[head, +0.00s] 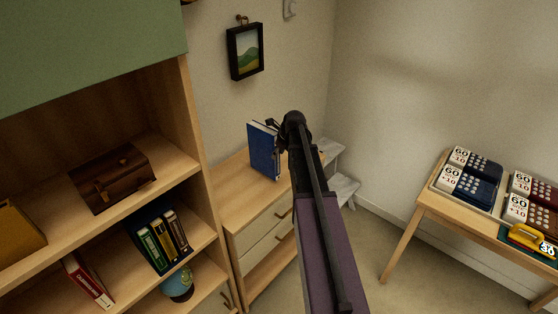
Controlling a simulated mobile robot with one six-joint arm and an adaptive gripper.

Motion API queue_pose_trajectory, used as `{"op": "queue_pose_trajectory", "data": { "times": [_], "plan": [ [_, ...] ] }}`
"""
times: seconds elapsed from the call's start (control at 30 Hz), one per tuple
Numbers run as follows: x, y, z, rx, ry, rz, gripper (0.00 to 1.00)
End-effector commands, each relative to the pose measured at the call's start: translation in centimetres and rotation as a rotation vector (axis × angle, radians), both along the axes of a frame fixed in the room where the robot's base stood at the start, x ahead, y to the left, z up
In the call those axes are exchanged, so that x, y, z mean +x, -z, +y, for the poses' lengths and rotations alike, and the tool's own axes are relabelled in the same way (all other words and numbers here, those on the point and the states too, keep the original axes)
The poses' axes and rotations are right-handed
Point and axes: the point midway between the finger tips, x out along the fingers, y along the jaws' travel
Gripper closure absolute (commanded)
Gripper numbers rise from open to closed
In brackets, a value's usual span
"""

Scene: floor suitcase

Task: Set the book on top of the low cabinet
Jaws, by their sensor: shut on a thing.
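The blue book (262,152) with white pages is upright, at the left of my gripper (277,131). My gripper is shut on the book's right side; the fingertips are small and partly hidden by my arm. The low cabinet (236,191) is light wood with drawers and stands against the back wall. The book is over the cabinet's top, towards its back. I cannot tell whether its lower edge touches the top. My arm hides the right part of the cabinet.
A tall shelf unit (196,150) stands close on the left, holding a brown chest (112,178), binders (163,241) and a globe (177,284). A framed picture (246,51) hangs above the cabinet. A grey-white stool (343,190) stands beyond it. A table (426,203) holds several boxed items on the right.

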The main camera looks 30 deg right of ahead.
Motion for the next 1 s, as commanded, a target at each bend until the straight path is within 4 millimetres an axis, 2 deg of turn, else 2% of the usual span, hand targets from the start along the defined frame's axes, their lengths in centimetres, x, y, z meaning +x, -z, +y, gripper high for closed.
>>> {"op": "queue_pose_trajectory", "data": {
  "times": [0.03,0.23,0.67,0.7,0.8,1.0],
  "plan": [
    [0.0,0.9,0.0,0.001,0.0,-0.002,1.0],
    [0.0,2.2,0.0,0.001,0.001,-0.002,1.0],
    [0.0,2.5,0.0,0.0,0.0,0.0,1.0],
    [-0.1,2.5,0.0,-0.001,0.0,0.002,0.44],
    [-0.1,2.5,0.0,-0.001,0.0,0.002,0.16],
    [0.0,2.5,0.0,0.0,0.0,0.001,0.16]
  ]
}}
